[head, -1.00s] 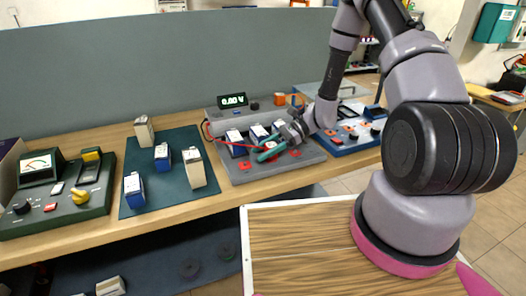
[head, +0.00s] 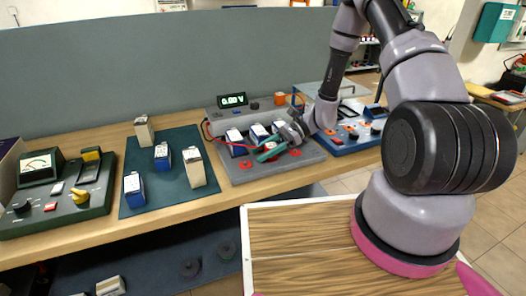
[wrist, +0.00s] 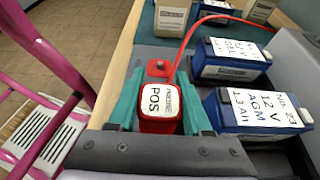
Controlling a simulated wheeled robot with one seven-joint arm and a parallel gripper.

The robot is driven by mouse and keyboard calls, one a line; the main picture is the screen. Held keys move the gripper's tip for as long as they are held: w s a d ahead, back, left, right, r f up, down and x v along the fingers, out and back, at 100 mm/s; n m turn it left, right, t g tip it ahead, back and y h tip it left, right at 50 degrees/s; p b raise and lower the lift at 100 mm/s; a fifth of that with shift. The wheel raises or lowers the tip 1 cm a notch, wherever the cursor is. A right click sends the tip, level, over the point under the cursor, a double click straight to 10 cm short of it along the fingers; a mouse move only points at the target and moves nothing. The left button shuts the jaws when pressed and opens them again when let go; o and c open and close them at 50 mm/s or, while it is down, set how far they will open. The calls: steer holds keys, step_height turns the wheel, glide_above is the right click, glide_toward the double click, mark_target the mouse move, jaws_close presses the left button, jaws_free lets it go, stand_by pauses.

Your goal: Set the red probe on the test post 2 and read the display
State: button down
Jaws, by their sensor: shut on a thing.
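My gripper (head: 264,155) is over the front of the grey tester (head: 240,175), its teal fingers shut on the red probe. In the wrist view the probe (wrist: 160,108), marked POS PROBE, stands between the fingertips (wrist: 157,112), with a red lead running from it. A red test post (wrist: 158,68) shows just beyond the probe; another red post (head: 244,165) shows left of my gripper. The probe's tip is hidden, so I cannot tell whether it touches a post. The tester's display (head: 233,100) appears to read 0.00 V.
Blue-and-white batteries stand in the tester behind the posts, one marked GEL (wrist: 230,60) and one AGM (wrist: 255,118). A dark green mat (head: 180,205) with several batteries lies to the left. A blue device (head: 350,146) stands to the right.

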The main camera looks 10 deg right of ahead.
steer(key=shift+f, duration=0.45)
steer(key=c, duration=0.6)
jaws_free()
steer(key=shift+v, duration=5.5)
steer(key=s+d+r+n+t+h, duration=0.2)
steer(key=s+r, duration=0.3)
steer(key=r, duration=0.7)
steer(key=s+d+r+n+t+h, duration=0.2)
steer(key=s+r+n+t+h, duration=0.3)
steer(key=r, duration=0.7)
steer(key=s+d+r+n+t+h, duration=0.3)
steer(key=s+r, duration=0.4)
steer(key=r, duration=0.5)
steer(key=shift+r+n+t+h, duration=0.3)
steer(key=shift+r+t+h, duration=0.1)
steer(key=shift+t+h, duration=0.1)
